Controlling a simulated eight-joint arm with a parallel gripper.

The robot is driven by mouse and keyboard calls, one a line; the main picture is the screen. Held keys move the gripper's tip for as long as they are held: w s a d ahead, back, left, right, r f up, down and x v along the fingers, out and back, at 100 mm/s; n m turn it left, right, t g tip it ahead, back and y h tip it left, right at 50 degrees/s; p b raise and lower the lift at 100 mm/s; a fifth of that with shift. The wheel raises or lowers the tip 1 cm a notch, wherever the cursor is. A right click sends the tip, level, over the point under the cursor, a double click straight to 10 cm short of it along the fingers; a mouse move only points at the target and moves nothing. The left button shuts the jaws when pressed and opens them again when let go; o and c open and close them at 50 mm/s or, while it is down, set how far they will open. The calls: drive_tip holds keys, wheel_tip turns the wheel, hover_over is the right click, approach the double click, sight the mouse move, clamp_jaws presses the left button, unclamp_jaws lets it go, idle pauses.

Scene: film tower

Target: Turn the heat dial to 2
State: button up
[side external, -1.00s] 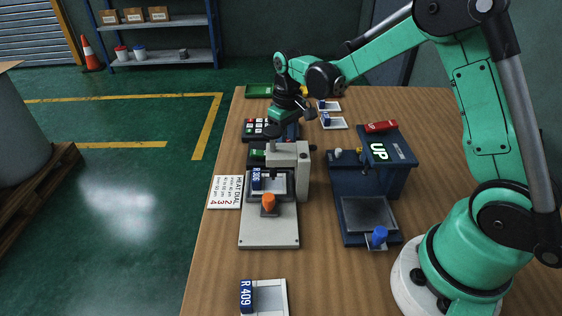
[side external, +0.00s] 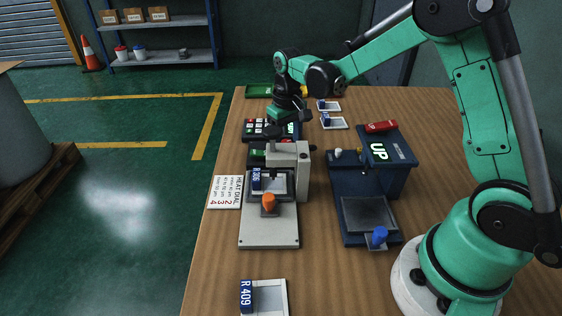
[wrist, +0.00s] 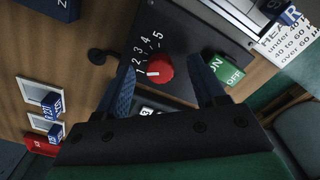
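The red heat dial (wrist: 159,69) sits on a dark panel in the wrist view, with the numbers 1 to 5 in an arc around its upper left. Its white mark points left, about at the 1. My gripper (wrist: 162,71) is open, with one blue finger on each side of the dial and a gap to it in the picture. I cannot tell whether the fingertips are at dial height. In the side external view my gripper (side external: 284,128) is over the back of the grey press (side external: 268,228), and the dial is hidden.
A green ON/OFF switch (wrist: 225,70) is close to the right finger. A heat dial card (side external: 226,192) lies left of the press. A blue machine (side external: 375,165) with an UP display stands to the right. The R 409 tray (side external: 270,297) is at the front.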

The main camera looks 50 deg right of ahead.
sight(286, 141)
drive_tip(key=shift+r, duration=2.8)
drive_tip(key=shift+s+a+r, duration=0.1)
drive_tip(key=shift+s+r, duration=0.05)
drive_tip(key=shift+r, duration=0.1)
drive_tip(key=s+a+r+t, duration=0.1)
drive_tip(key=s+a+t, duration=0.1)
drive_tip(key=s, duration=0.1)
drive_tip(key=s+a+r+t, duration=0.2)
drive_tip(key=s, duration=0.2)
drive_tip(key=s+a+r+n+t, duration=0.1)
drive_tip(key=s+t, duration=0.1)
drive_tip(key=s, duration=0.1)
drive_tip(key=shift+s+a+r+t, duration=0.3)
drive_tip(key=shift+a, duration=0.1)
drive_tip(key=shift+s+a+f+t, duration=0.15)
drive_tip(key=shift+s+f+t, duration=0.15)
drive_tip(key=shift+s, duration=0.05)
